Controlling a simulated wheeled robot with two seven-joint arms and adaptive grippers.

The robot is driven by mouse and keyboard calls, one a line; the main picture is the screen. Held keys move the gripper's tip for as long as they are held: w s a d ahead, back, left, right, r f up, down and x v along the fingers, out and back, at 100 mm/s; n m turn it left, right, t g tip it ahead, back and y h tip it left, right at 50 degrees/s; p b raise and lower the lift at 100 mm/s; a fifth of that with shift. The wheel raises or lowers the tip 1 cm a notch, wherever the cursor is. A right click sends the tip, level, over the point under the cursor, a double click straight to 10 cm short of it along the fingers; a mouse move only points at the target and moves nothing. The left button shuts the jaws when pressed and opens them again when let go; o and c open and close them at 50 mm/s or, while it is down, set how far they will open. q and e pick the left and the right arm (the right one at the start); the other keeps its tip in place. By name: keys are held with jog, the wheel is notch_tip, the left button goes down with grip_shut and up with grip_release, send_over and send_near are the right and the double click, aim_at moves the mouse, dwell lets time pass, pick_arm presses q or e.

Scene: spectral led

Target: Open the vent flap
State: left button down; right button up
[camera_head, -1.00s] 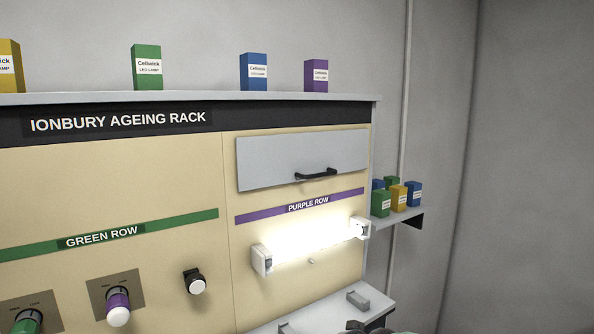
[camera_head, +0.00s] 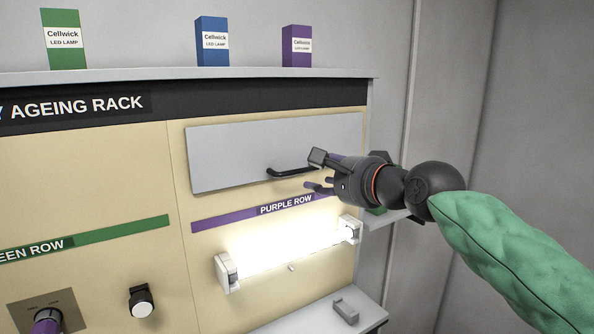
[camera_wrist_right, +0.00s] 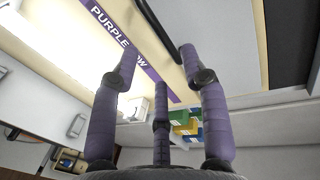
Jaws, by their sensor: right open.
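The vent flap (camera_head: 235,150) is a grey panel on the rack's upper right, lying flat against the front. Its black bar handle (camera_head: 289,172) sits at its lower edge. My right gripper (camera_head: 318,172) is at the right end of the handle, its fingers open around or just in front of that end; contact cannot be told.
A lit tube (camera_head: 290,243) glows below the purple row label (camera_head: 285,204). Lamp boxes stand on the rack top, including a purple box (camera_head: 296,46). A side shelf (camera_head: 385,219) is partly hidden behind my right arm. A grey ledge (camera_head: 330,317) lies below.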

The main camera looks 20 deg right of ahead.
aim_at(295, 149)
jog(key=p+x, duration=0.1)
jog(key=x, duration=0.7)
jog(key=shift+w+d+f+p, duration=0.1)
jog(key=shift+w+d+p, duration=0.05)
jog(key=shift+w+p, duration=0.15)
grip_shut()
